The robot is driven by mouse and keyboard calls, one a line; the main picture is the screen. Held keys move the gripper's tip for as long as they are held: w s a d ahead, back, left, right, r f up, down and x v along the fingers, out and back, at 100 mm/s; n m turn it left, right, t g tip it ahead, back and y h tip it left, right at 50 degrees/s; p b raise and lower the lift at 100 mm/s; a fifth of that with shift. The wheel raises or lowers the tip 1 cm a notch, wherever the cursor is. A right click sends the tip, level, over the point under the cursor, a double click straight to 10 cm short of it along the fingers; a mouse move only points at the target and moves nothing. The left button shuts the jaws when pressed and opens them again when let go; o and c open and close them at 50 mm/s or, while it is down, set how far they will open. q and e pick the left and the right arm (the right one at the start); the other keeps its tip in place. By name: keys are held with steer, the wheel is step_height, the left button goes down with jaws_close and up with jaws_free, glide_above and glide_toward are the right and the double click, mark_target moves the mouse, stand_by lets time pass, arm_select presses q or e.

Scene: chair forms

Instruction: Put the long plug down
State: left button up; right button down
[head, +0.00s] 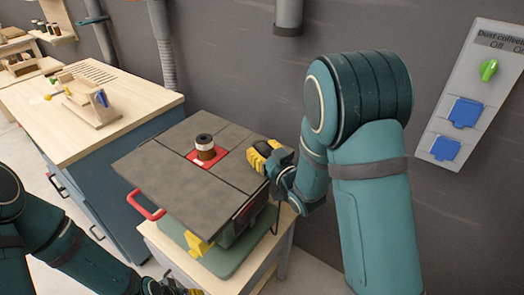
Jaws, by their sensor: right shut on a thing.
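My right gripper (264,158), yellow and black, is at the right edge of a grey machine table top (165,158). Its fingers are small and partly turned away. The long plug is not clearly visible; the gripper and wrist hide what is held. A thin dark cord (277,217) hangs below my right wrist. My left arm reaches along the lower left, and only a bit of its gripper (193,291) shows at the bottom edge, too cut off to read.
A brown and white jar with a dark lid (206,149) stands on the red insert of the machine. The machine sits on a wooden stand (160,240). A wooden workbench (130,105) is at left. A wall panel (470,85) with blue socket covers is at right.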

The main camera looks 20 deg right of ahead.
steer(key=c, duration=0.6)
jaws_free()
